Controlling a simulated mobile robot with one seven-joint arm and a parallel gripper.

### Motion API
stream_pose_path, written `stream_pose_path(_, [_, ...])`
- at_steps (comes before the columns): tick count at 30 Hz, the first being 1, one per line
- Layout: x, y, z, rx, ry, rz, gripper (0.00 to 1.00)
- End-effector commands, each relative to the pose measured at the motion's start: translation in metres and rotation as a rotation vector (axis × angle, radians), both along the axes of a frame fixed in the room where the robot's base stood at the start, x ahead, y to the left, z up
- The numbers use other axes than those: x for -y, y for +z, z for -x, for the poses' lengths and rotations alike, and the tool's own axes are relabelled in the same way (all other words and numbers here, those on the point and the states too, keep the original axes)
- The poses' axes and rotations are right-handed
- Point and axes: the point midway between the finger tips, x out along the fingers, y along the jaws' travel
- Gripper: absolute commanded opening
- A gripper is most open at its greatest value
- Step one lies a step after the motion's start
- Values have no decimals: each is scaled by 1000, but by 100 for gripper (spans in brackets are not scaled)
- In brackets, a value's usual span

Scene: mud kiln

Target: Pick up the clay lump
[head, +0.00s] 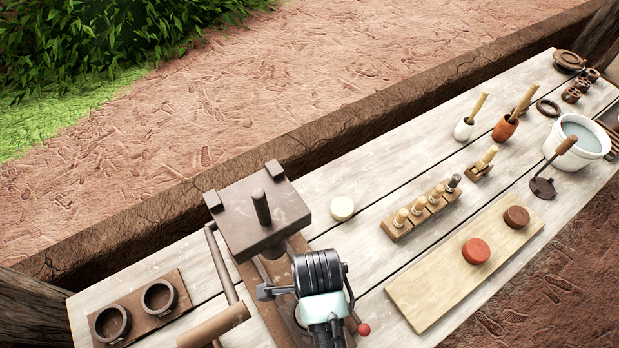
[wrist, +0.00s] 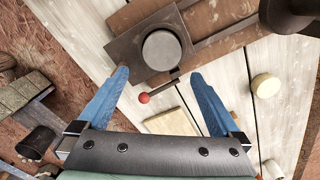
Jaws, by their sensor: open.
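Three round lumps show in the head view, and I cannot tell which one is called the clay lump. A red one (head: 476,251) and a dark brown one (head: 516,217) lie on a pale board (head: 425,298) at the right. A cream one (head: 342,208) lies on the table beside the press and also shows in the wrist view (wrist: 266,85). My gripper (wrist: 160,76) is open and empty, its blue fingers apart over the press side. In the head view its fingers are hidden. No lump is between the fingers.
The dark press (head: 240,235) has a lever with a red knob (wrist: 143,98) near my gripper. A peg rack (head: 420,212), small pots, a white bucket (head: 576,138) and a two-ring tray (head: 137,307) stand on the plank table. Bare planks lie around the cream lump.

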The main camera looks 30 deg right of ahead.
Motion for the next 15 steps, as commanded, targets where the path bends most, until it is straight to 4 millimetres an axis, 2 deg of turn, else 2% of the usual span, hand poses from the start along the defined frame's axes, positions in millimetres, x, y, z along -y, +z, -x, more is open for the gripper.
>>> stream_pose_path(3, [0,-15,0,-1,1,-1,100])
stream_pose_path(10, [-2,-28,-2,0,2,0,100])
stream_pose_path(15, [-7,-48,-5,-1,2,-1,100])
